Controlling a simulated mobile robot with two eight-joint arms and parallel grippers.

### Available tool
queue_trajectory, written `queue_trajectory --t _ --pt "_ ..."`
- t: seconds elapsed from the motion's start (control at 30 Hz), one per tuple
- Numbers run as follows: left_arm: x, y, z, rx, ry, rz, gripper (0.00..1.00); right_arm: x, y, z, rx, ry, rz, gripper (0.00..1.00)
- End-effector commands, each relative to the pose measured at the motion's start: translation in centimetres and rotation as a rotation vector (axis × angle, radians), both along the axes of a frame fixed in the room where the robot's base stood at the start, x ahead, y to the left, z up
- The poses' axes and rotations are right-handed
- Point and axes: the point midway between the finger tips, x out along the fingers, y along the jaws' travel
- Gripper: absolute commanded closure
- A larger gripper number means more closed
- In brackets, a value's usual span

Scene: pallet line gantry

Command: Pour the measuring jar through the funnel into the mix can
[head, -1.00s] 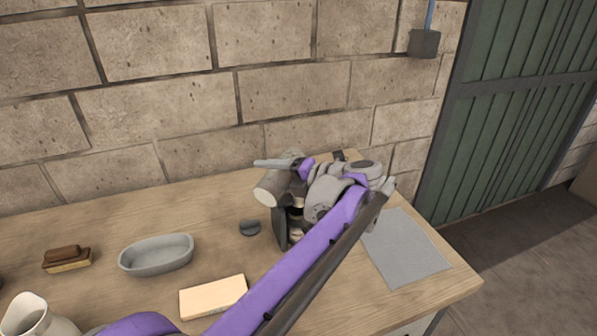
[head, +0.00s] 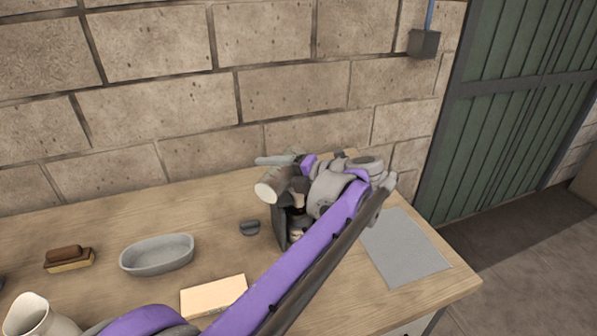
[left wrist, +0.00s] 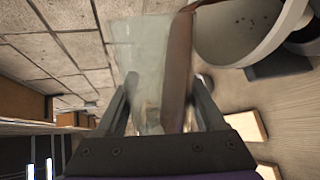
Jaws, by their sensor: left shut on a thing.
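My left gripper (left wrist: 165,115) is shut on the measuring jar (left wrist: 140,60), a clear vessel with a reddish-brown band along its right side in the left wrist view. In the head view a tilted cylinder (head: 266,193) with a pale end shows at the gripper end of my purple arm, over the back of the bench; it appears to be the jar. A wide, pale, grey-rimmed vessel (left wrist: 235,35), perhaps the funnel, is close to the jar's right in the left wrist view. The mix can is not clearly visible; my arm hides much of that spot. My right gripper is out of view.
The wooden bench (head: 110,215) holds a grey oval dish (head: 157,256), a cream block (head: 213,297), a brush (head: 69,258), a white pitcher (head: 38,315) and a small dark piece (head: 250,227). A grey mat (head: 405,250) lies at the right. A block wall (head: 150,110) stands behind.

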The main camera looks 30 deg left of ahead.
Motion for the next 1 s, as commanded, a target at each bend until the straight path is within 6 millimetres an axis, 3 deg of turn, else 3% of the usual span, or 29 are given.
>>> queue_trajectory --t 1.0 --pt "0.12 0.01 0.59 -0.001 0.075 0.001 0.99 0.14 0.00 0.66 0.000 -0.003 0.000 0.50"
